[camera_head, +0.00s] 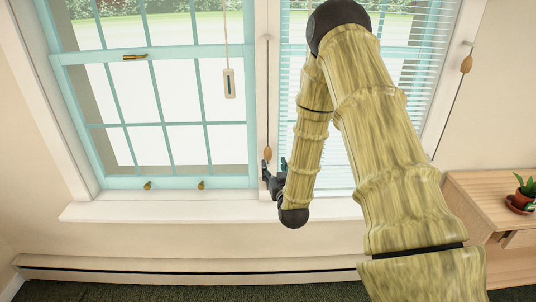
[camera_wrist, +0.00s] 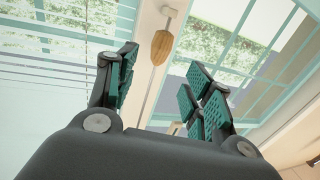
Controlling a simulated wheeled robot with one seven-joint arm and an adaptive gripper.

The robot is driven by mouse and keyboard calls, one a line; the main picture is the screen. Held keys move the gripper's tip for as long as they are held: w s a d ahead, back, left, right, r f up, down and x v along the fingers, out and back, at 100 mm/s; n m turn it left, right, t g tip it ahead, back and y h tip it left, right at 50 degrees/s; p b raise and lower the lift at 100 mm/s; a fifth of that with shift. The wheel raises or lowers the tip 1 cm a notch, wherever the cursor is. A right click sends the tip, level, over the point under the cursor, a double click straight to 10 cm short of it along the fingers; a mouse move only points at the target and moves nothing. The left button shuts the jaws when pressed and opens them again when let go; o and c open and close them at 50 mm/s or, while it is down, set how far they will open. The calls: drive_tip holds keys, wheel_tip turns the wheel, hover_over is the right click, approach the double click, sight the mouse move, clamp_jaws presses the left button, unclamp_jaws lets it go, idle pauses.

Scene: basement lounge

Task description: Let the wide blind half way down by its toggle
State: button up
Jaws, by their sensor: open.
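A blind with pale slats (camera_head: 344,140) covers the right window, partly hidden behind my arm; slats also show at left in the wrist view (camera_wrist: 50,80). A wooden toggle (camera_head: 267,153) hangs on a cord between the two windows, low near the sill. My gripper (camera_head: 275,166) is open right beside it. In the wrist view a wooden toggle (camera_wrist: 162,47) appears in the gap between the spread fingers of my gripper (camera_wrist: 163,88), with no visible contact. A second wooden toggle (camera_head: 466,64) hangs right of the right window. I cannot tell which blind is the wide one.
The left window (camera_head: 165,110) shows no slats; a white pendant (camera_head: 229,83) hangs on a cord before it. The white sill (camera_head: 150,211) runs below the windows. A wooden cabinet (camera_head: 477,190) with a potted plant (camera_head: 524,192) stands at right. A baseboard heater (camera_head: 190,271) lies along the wall.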

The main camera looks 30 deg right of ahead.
sight(269, 154)
drive_tip(key=p+x, duration=0.3)
drive_tip(key=x, duration=0.7)
drive_tip(key=shift+w+d, duration=0.15)
drive_tip(key=shift+w, duration=0.15)
clamp_jaws()
